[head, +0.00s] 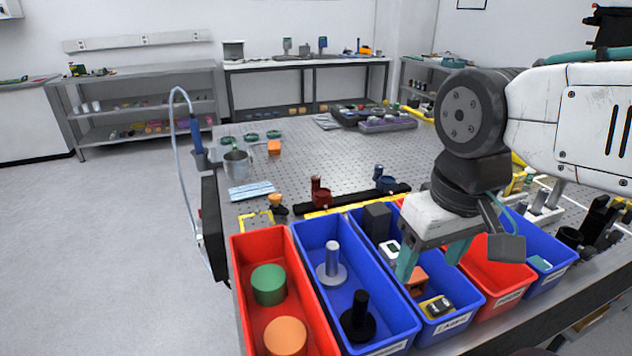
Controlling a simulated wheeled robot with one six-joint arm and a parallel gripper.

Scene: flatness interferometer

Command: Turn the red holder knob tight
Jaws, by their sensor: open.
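A dark red holder (321,198) stands on a black rail (352,202) near the front of the perforated table. A small upright red part, which looks like its knob (315,183), rises at its left side; how tight it is cannot be seen. A blue holder (387,183) stands farther right on the same rail. My gripper (433,259) points down with its two teal fingers apart, open. It is over the front bins, to the right of and nearer than the red holder, touching neither holder. No object is visibly held between the fingers.
Red and blue bins (238,262) with parts line the table's front edge. A metal cup (236,163), an orange block (274,147) and a blue-white cloth (251,191) lie on the left. The perforated table (330,160) is mostly clear behind the rail.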

